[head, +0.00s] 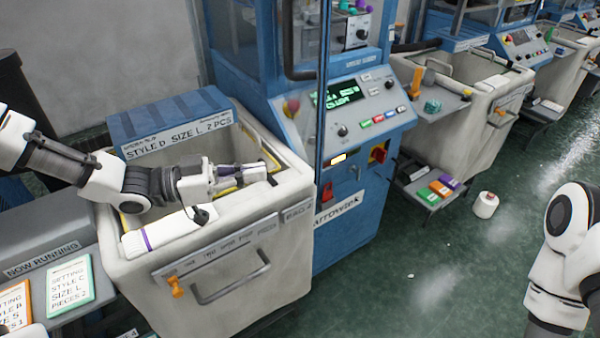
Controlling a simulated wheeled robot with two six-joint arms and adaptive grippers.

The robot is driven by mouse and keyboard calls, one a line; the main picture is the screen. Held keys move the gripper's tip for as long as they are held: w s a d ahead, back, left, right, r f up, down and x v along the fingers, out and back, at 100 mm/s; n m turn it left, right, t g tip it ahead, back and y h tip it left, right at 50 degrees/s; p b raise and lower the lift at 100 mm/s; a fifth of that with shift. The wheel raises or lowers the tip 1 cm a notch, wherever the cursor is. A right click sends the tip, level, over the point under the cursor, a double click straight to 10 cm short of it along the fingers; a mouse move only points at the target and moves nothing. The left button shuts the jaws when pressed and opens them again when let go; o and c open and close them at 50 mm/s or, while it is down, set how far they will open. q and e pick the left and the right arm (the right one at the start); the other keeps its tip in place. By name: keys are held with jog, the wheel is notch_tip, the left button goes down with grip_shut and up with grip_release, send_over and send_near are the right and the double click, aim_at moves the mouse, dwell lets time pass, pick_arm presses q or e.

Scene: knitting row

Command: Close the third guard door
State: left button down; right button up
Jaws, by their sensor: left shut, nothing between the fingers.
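A blue knitting machine (236,85) stands at the centre with a slanted control panel (350,105). A thin upright edge (322,120) with a dark bar handle beside it stands in front of the machine; it looks like a guard door seen nearly edge-on. I cannot tell which door counts as the third. My left gripper (268,168) is shut and empty, above the grey bin (290,190) at the machine's left. It is apart from the upright edge, to its left. My right arm shows at the right edge; its gripper is out of frame.
More machines and grey bins (490,110) recede to the right. Setting cards (70,283) lie at lower left.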

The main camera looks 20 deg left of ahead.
aim_at(315, 164)
pick_arm(q)
jog(key=p+x, duration=0.1)
jog(key=x, duration=0.7)
jog(key=shift+d, duration=0.15)
jog(key=shift+w+d, duration=0.2)
jog(key=shift+d, duration=0.1)
jog(key=shift+a, duration=0.1)
